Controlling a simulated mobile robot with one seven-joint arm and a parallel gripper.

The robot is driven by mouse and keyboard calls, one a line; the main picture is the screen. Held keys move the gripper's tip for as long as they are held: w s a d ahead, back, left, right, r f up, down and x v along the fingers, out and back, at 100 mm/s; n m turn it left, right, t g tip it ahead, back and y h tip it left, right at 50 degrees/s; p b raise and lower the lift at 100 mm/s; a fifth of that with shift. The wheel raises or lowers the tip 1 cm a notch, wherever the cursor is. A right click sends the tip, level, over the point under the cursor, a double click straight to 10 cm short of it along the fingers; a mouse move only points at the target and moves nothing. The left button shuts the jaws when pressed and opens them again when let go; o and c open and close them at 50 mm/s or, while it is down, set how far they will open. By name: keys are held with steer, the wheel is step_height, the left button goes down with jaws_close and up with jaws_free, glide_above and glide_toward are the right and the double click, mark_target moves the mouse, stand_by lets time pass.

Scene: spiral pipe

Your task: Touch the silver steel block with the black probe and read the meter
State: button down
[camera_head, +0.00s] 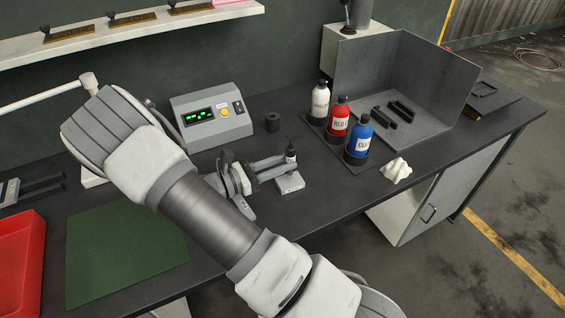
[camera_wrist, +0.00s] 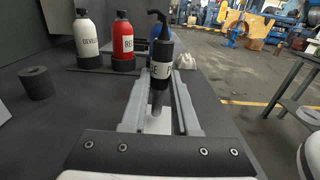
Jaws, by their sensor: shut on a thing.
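My gripper (camera_head: 284,165) is shut on the black probe (camera_head: 290,152), which has a white label. In the wrist view the probe (camera_wrist: 160,65) stands upright between the two grey fingers, a cable at its top. The silver steel block (camera_head: 289,184) lies on the bench directly under the probe; it also shows between the fingers in the wrist view (camera_wrist: 158,126). The probe's lower end is at the block's top, but I cannot tell whether they touch. The meter (camera_head: 212,115) is a grey box with lit green digits, too small to read.
A black cylinder (camera_head: 272,122) stands behind my gripper. White, red (camera_head: 338,117) and blue (camera_head: 359,138) bottles stand on a dark tray to the right, near a crumpled white cloth (camera_head: 396,171). A green mat (camera_head: 120,250) and red tray (camera_head: 20,255) lie left.

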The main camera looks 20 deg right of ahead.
steer(key=shift+f, duration=0.65)
stand_by(1.4)
step_height(320, 180, up, 7)
steer(key=p, duration=0.5)
steer(key=shift+r, duration=0.15)
stand_by(1.6)
